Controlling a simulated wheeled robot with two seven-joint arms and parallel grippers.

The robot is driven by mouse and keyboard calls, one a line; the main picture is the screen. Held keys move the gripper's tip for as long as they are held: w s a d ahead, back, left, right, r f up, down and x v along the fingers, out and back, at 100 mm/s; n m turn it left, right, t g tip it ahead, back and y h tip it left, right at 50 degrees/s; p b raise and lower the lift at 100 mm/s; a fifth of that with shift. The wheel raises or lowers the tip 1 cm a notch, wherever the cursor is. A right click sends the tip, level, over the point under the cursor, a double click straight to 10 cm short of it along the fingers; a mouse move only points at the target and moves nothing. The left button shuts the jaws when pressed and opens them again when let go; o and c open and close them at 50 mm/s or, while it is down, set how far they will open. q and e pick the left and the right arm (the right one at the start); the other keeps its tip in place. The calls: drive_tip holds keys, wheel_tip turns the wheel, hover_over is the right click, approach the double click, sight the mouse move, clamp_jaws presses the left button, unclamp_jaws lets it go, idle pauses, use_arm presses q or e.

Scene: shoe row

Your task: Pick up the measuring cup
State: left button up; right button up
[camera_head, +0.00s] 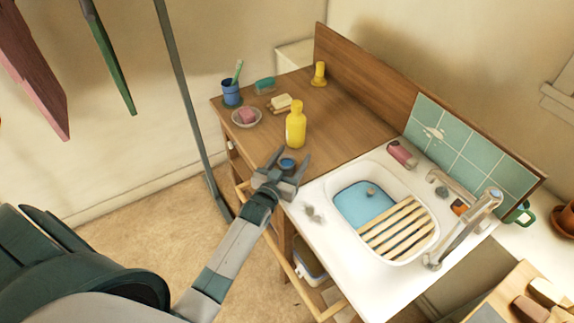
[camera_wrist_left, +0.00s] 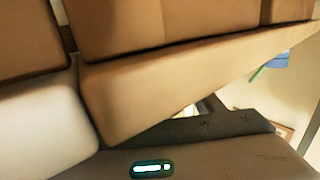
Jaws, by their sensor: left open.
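My left gripper (camera_head: 288,159) is open at the front edge of the wooden counter, its two fingers pointing away toward the yellow bottle. A small dark-blue round thing (camera_head: 287,165) shows between its fingers. It may be the measuring cup, but it is too small to tell, and I cannot tell whether the fingers touch it. No other thing is clearly a measuring cup. A blue cup (camera_head: 232,94) holding a green toothbrush stands at the counter's far left; it also shows blurred in the left wrist view (camera_wrist_left: 276,60). My right gripper is not in view.
A yellow bottle (camera_head: 296,126) stands just beyond the gripper. A dish with pink soap (camera_head: 246,116), a soap bar (camera_head: 280,102) and a yellow item (camera_head: 319,75) are farther back. To the right is a sink with a wooden rack (camera_head: 398,228). Counter right of the bottle is clear.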

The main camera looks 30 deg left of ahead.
use_arm(q)
drive_tip(key=shift+w, duration=0.1)
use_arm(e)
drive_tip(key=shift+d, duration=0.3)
use_arm(q)
drive_tip(key=c, duration=1.2)
drive_tip(key=shift+o, duration=0.2)
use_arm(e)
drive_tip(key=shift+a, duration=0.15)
use_arm(q)
drive_tip(key=shift+r, duration=0.1)
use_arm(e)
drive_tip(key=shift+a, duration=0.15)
